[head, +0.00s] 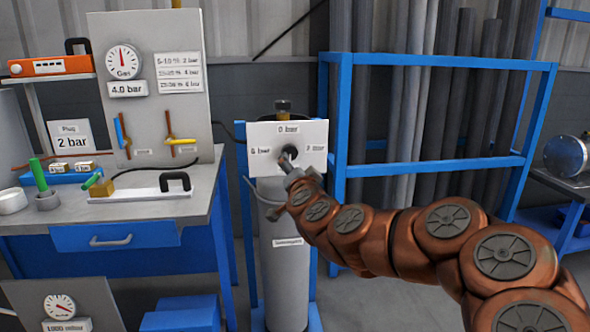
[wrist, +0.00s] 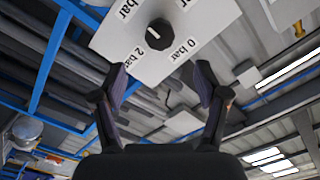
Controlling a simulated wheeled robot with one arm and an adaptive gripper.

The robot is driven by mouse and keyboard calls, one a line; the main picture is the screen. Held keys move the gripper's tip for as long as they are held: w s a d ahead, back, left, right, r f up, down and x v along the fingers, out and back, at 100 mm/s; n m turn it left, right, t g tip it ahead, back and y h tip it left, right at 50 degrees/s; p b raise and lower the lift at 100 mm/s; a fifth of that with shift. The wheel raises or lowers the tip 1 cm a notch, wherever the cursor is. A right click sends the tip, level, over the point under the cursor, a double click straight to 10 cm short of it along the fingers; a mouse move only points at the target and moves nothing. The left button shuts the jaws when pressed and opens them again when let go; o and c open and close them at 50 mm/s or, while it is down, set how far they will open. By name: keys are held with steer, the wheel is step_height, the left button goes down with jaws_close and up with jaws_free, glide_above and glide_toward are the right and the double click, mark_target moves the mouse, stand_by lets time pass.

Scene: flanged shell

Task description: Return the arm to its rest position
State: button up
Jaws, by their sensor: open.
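My copper-coloured arm (head: 405,238) reaches in from the lower right in the head view. My gripper (head: 290,165) is at its far end, in front of the regulator panel (head: 262,132) on the grey cylinder. In the wrist view my gripper (wrist: 163,90) is open, with its two fingers apart and nothing between them. The black knob (wrist: 158,31) on the white panel (wrist: 110,42) lies beyond the fingertips, apart from them. In the head view the gripper partly covers the knob (head: 291,150).
A workbench (head: 150,207) with a gas gauge panel (head: 155,80) stands at the left. The grey cylinder (head: 283,270) stands beside it. A blue rack (head: 345,110) with upright pipes is behind my arm. Open floor (head: 385,300) shows below the arm.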

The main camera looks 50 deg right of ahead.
stand_by(0.3)
steer(key=w+a+f+n+y, duration=0.2)
steer(key=a+f+n+y, duration=0.1)
steer(key=a, duration=0.4)
steer(key=w+a+f+n+y, duration=0.2)
steer(key=a+n+y, duration=0.15)
steer(key=a, duration=0.45)
steer(key=w+a+f+n+y, duration=0.1)
steer(key=a+f+n+y, duration=0.25)
steer(key=a, duration=0.35)
steer(key=s+a+f+n+g+y, duration=0.3)
steer(key=s+a+f+n+g, duration=0.2)
steer(key=s+a+f+g, duration=0.85)
steer(key=s+n+g+h, duration=0.15)
steer(key=s+g, duration=0.25)
steer(key=s, duration=1.5)
step_height(320, 180, up, 24)
steer(key=s+a+t+p, duration=0.1)
steer(key=p, duration=2.1)
steer(key=shift+s+f+h+p, duration=0.2)
steer(key=shift+s+h+p, duration=0.1)
steer(key=shift+h+p, duration=0.05)
